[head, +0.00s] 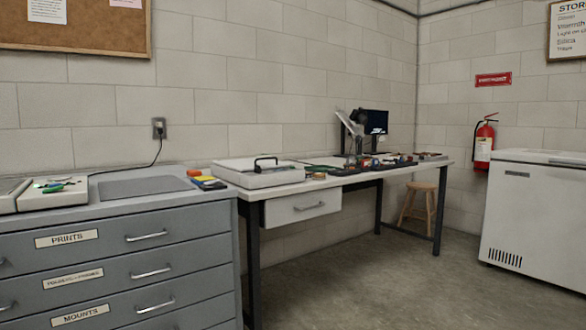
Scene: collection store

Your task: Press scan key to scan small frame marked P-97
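No small frame with a readable P-97 mark can be made out. Several small dark and coloured items (402,160) lie on the far part of the long table (330,177), too small to identify. A dark monitor (376,122) stands at that table's far end, with a dark lamp-like or camera-like shape in front. A pale flat device (38,200) with a green item on it sits at the left on the drawer cabinet. I cannot tell where the scan key is. My gripper is not in view.
The grey drawer cabinet (110,262) fills the lower left, with a grey pad (144,187) on top. A white box with a black handle (258,176) sits on the table. A wooden stool (420,203) and white chest freezer (535,215) stand right. Middle floor is clear.

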